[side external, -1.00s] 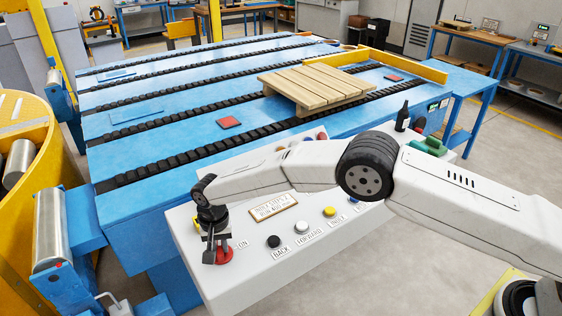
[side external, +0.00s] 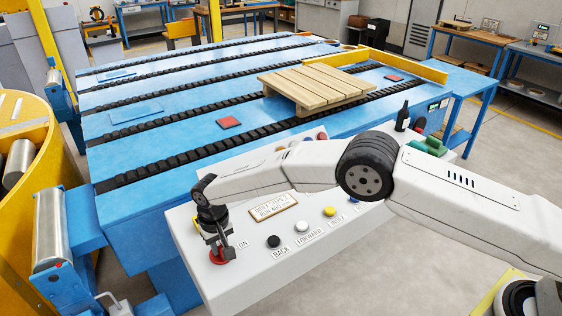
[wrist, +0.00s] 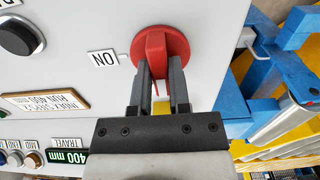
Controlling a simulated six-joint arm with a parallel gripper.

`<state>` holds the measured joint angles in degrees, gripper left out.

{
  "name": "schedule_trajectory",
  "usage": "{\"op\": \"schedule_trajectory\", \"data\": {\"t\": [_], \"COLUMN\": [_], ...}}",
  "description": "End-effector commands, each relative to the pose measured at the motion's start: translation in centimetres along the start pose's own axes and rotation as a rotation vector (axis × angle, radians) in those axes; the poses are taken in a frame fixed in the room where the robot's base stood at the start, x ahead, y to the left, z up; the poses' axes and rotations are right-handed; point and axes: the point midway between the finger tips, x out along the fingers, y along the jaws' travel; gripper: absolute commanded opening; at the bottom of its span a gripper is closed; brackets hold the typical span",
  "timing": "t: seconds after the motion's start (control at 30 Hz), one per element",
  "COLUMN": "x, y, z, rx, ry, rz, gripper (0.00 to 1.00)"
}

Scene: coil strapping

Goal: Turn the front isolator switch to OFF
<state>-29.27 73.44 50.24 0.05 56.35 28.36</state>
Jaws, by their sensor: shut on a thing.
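The front isolator switch is a round red knob with a raised bar handle (wrist: 157,46) on the pale control panel. In the side external view the red switch (side external: 220,257) sits at the panel's left end, partly covered by my gripper (side external: 221,246). In the wrist view my gripper (wrist: 163,75) is shut on the bar, one dark finger on each side. The bar runs up and down in that picture, not toward the ON label (wrist: 103,58) at its left. No OFF label shows in either view.
Black (side external: 274,242), white (side external: 302,227) and yellow (side external: 330,211) buttons line the panel to the right. A framed plate (side external: 273,207) lies behind them. A blue conveyor table (side external: 165,190) with a wooden pallet (side external: 318,86) stands behind the panel.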

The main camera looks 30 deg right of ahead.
Motion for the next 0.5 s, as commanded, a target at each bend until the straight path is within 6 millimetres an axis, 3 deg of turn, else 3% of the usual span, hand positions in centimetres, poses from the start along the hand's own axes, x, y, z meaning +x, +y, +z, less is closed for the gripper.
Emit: {"op": "schedule_trajectory", "data": {"t": [0.1, 0.13, 0.23, 0.5], "x": [-0.05, -0.06, -0.05, -0.03], "y": [0.01, 0.01, 0.01, 0.0], "z": [-0.06, -0.06, -0.05, -0.03], "rx": [-0.002, -0.002, -0.002, 0.0], "ry": [0.002, 0.002, 0.002, 0.001], "rz": [0.001, 0.001, 0.0, 0.0], "gripper": [0.0, 0.25, 0.57, 0.57]}}
